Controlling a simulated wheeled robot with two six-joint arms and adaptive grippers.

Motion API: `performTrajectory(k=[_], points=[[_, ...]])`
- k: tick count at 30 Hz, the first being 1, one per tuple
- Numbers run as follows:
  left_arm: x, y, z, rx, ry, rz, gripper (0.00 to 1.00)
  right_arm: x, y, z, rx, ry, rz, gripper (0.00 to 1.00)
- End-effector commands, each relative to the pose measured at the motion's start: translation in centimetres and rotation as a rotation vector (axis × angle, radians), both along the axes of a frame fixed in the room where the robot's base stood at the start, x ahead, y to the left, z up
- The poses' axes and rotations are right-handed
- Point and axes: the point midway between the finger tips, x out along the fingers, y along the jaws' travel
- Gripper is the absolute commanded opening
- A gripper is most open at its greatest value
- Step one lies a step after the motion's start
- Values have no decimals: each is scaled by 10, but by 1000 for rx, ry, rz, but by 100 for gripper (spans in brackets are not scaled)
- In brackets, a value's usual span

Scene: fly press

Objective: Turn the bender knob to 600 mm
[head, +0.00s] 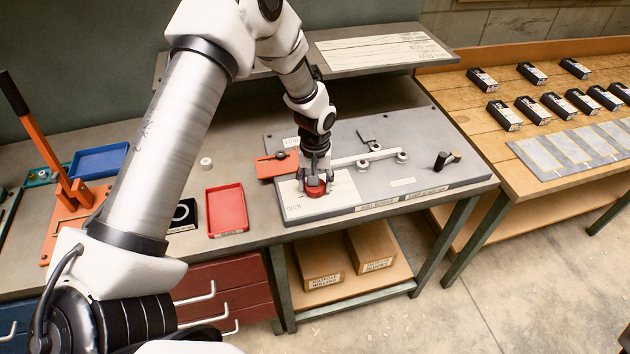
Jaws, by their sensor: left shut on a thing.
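My left gripper (316,184) reaches down from above and is shut on a red knob (315,190). The knob sits on a pale panel at the left part of the grey bender plate (440,175) on the bench. The gripper covers most of the knob, and its setting cannot be read. Small lettering on the panel, left of the knob, is too small to read surely. A light bar (362,158) with round rollers lies on the plate right of the gripper. My right gripper does not show.
An orange-red block (277,166) stands just left of the gripper. A red tray (227,210), a blue tray (99,162) and an orange lever press (62,185) stand farther left. A shelf (375,50) overhangs the back. Several black boxes lie on the wooden table (465,98) at right.

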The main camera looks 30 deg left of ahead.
Motion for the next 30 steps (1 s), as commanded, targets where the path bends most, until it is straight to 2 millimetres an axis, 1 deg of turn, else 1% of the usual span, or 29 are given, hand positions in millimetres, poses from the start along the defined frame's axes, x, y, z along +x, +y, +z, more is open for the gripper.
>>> performTrajectory(k=[1,30], points=[[-3,0,-3,-1,8,-40,19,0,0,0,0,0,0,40],[-3,-1,-4,-4,9,-961,19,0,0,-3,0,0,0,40]])
